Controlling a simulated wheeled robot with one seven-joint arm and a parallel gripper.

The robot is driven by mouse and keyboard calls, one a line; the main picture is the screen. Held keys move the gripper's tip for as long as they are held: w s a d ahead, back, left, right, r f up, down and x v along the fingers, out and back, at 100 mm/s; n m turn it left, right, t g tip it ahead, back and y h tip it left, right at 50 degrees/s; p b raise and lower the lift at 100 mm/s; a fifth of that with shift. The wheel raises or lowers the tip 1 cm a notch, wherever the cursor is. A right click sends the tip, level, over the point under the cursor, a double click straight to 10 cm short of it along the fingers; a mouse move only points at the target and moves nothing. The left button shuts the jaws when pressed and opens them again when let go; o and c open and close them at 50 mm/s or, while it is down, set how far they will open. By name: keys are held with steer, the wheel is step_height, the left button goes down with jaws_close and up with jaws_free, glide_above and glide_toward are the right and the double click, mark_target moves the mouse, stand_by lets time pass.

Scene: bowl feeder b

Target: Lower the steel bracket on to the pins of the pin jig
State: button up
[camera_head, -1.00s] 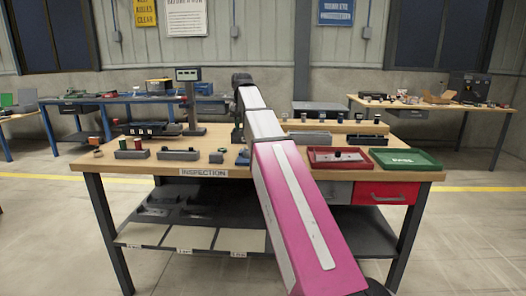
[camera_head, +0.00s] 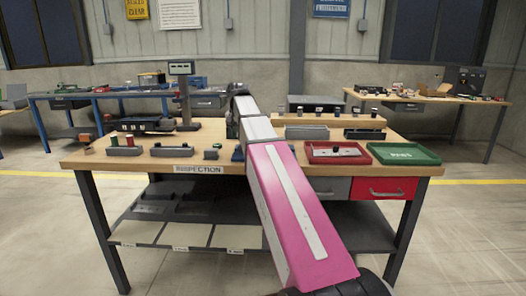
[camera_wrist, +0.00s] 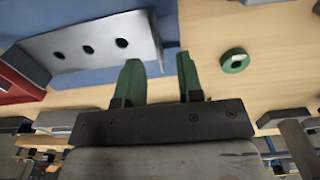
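A light grey steel bracket (camera_wrist: 95,42) with three dark holes in a row shows at the upper left of the wrist view, above a blue surface (camera_wrist: 95,80). My gripper (camera_wrist: 158,68) has two green fingers, spread apart, with nothing between them. A small blue patch (camera_head: 238,154) shows just left of my arm. I cannot make out the jig's pins in either view.
A green ring (camera_wrist: 235,60) lies on the wood right of my fingers. A red tray (camera_head: 312,158) with a grey part in it and a green tray (camera_head: 403,162) stand right of my arm.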

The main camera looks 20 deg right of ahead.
step_height(320, 180, down, 3)
steer(key=shift+f, duration=0.15)
jaws_close()
steer(key=shift+r, duration=0.2)
